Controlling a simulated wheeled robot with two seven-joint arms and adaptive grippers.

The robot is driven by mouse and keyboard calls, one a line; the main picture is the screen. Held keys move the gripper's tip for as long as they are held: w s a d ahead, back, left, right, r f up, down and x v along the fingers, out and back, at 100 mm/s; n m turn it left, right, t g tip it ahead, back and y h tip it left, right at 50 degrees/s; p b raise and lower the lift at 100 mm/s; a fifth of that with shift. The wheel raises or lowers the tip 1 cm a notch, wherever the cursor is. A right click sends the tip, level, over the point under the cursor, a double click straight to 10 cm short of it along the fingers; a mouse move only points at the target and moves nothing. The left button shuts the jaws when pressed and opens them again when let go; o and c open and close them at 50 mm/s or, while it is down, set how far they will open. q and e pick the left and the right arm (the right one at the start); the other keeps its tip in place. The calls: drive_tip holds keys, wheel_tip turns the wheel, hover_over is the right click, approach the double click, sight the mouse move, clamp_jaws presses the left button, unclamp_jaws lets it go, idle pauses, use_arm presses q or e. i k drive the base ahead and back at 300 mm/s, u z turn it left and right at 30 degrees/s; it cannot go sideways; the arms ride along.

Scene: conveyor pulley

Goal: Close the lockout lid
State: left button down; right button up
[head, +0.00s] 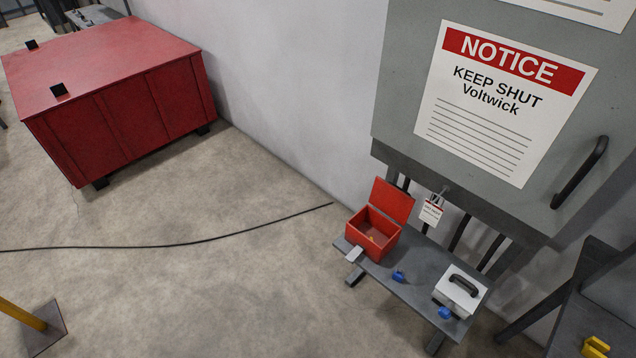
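The red lockout box (372,236) sits at the left end of a low grey bench (415,270). Its red lid (391,200) stands open, tilted up at the back, hinged at the rear edge. A small yellowish item (371,238) shows inside the box. Neither of my grippers is in view.
On the bench are two blue items (399,276) and a white box (461,290) with a black handle. A padlock and tag (431,212) hang under a grey cabinet (440,60) above the bench. A cable (200,241) crosses the open floor; a large red crate (110,95) stands back left.

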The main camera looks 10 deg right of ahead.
sight(398, 204)
drive_tip(key=u, duration=0.4)
drive_tip(key=i, duration=1.15)
drive_tip(key=z, duration=2.6)
